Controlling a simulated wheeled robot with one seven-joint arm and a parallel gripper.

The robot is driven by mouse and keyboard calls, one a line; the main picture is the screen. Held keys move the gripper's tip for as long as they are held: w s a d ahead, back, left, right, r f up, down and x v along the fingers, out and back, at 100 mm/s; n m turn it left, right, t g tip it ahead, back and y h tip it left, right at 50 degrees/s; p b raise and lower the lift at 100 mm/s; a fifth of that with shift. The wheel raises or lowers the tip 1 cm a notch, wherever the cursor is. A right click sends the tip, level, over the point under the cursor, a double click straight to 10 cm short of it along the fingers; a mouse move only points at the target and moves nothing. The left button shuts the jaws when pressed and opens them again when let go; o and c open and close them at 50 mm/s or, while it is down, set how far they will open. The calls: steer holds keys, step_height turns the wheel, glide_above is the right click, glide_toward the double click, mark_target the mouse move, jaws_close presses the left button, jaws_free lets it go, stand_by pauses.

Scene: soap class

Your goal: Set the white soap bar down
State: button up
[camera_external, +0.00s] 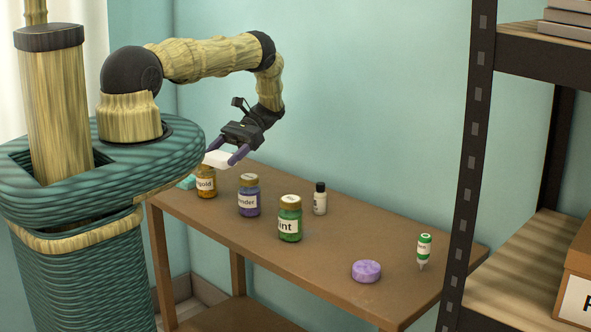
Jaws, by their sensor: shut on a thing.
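The white soap bar (217,159) is a small pale block. My gripper (224,158) is shut on it, with one purple finger on each side. It is held in the air above the left end of the brown wooden table (325,258), over the orange-labelled jar (206,183). The bar looks clear of the jar's lid, but the exact gap cannot be told from this view. The bar's far side is partly hidden by the fingers.
A teal block (186,182) sits beside the orange jar. A purple jar (249,196), a green jar (290,219), a white bottle (320,199), a purple soap (366,271) and a green-white dropper bottle (424,250) stand rightward. The front middle is bare. A dark shelf post (471,150) rises at right.

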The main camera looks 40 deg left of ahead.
steer(key=w+a+m+y+b, duration=0.2)
steer(key=a+m+y, duration=0.2)
steer(key=m+t+y+b, duration=0.9)
steer(key=m+y+b, duration=0.15)
steer(key=b, duration=0.95)
glide_above(272, 167)
step_height(272, 167, down, 3)
steer(key=shift+a+h, duration=0.1)
steer(key=shift+h, duration=0.15)
steer(key=shift+f, duration=3.1)
steer(key=shift+f, duration=1.85)
steer(key=shift+f, duration=0.1)
